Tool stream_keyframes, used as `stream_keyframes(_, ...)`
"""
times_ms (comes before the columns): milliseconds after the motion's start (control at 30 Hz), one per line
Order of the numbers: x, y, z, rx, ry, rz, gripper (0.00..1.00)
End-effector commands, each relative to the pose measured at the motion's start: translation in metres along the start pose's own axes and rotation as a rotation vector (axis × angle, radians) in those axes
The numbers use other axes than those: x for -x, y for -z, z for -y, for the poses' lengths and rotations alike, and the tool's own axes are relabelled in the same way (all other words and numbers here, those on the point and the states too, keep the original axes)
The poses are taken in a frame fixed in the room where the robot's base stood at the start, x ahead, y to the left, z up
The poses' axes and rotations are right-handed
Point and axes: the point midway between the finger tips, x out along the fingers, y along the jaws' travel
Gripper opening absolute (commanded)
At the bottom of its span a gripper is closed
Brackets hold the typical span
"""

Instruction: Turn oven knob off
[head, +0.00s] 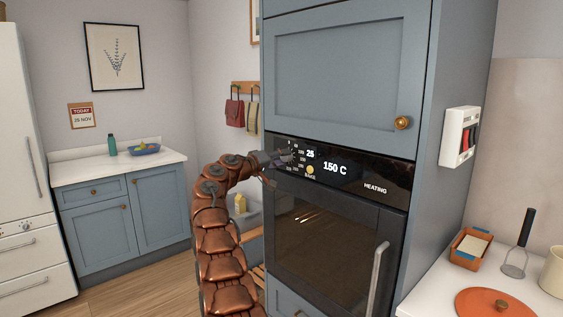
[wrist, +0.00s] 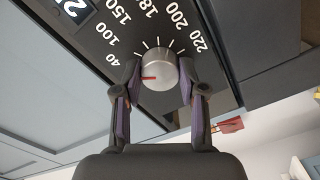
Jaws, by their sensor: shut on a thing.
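The oven knob (wrist: 160,68) is a round silver dial with a red pointer mark on the black panel. The mark points to the left in the wrist view, toward the 40 side of the printed scale. My gripper (wrist: 161,82) is shut on the knob, one finger on each side. In the head view my gripper (head: 281,158) reaches the left part of the oven panel (head: 388,180) and hides the knob. The display (head: 335,168) reads "150 C" and "HEATING". A small yellow light (head: 310,170) shows on the panel.
The oven door (head: 320,230) with its vertical handle (head: 378,275) is below the panel. A blue cupboard door (head: 340,75) is above. A counter (head: 440,290) with kitchen items stands at right.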

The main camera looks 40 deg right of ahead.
Motion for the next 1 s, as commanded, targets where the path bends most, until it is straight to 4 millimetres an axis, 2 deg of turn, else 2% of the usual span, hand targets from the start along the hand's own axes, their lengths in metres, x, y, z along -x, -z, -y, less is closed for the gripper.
stream_keyframes(500,-0.0007,0.0004,-0.0034,0.420,0.000,0.002,0.06)
stream_keyframes(700,-0.0012,-0.0005,-0.0018,0.515,0.001,0.003,0.06)
stream_keyframes(1000,-0.0003,-0.0001,-0.0006,0.568,0.001,0.001,0.06)
